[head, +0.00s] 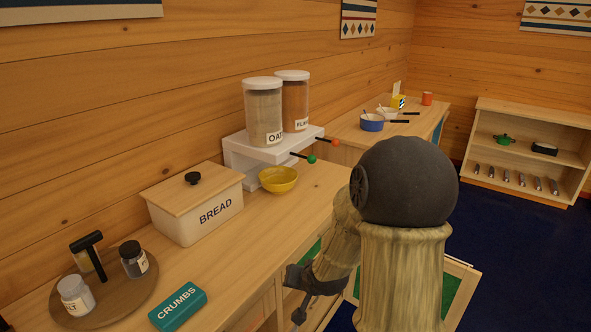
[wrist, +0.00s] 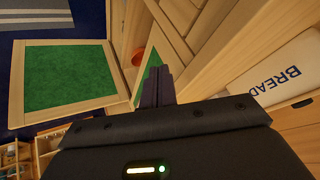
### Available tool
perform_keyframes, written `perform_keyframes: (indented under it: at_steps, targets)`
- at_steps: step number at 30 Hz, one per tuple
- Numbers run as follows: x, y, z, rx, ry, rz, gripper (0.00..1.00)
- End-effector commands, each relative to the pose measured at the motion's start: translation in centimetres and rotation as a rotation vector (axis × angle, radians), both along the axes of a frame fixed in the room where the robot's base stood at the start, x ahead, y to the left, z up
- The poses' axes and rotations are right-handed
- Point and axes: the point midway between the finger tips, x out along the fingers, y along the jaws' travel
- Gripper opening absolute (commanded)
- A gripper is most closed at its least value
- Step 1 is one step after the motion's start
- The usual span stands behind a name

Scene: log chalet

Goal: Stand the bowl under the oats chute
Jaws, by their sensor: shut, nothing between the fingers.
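The yellow bowl (head: 278,179) stands upright on the counter, at the front of the white dispenser stand (head: 240,152). The oats container (head: 263,115) sits on that stand, above and behind the bowl. The oats chute's mouth is hidden, so I cannot tell whether the bowl is straight under it. My gripper (head: 300,314) is low in front of the counter, apart from the bowl and partly hidden by my arm. In the wrist view my gripper (wrist: 156,84) has its fingers together and empty. The bowl does not clearly show there.
A second container (head: 294,100) stands beside the oats. Levers with a green knob (head: 311,158) and a red knob (head: 335,142) stick out forward. The bread bin (head: 196,208) and crumbs box (head: 178,307) are left on the counter. A green-panelled door (wrist: 70,78) hangs open below.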

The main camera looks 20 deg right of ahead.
Motion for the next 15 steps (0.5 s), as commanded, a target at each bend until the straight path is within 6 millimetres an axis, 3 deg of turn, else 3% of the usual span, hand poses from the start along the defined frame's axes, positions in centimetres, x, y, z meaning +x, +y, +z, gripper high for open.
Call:
perform_keyframes:
  at_steps: [9, 15]
  targets:
    - [-10.0, 5.7, 2.6, -0.214, 0.326, 0.334, 0.0]
    - [-13.4, 7.3, 3.3, -0.223, 0.416, 0.448, 0.0]
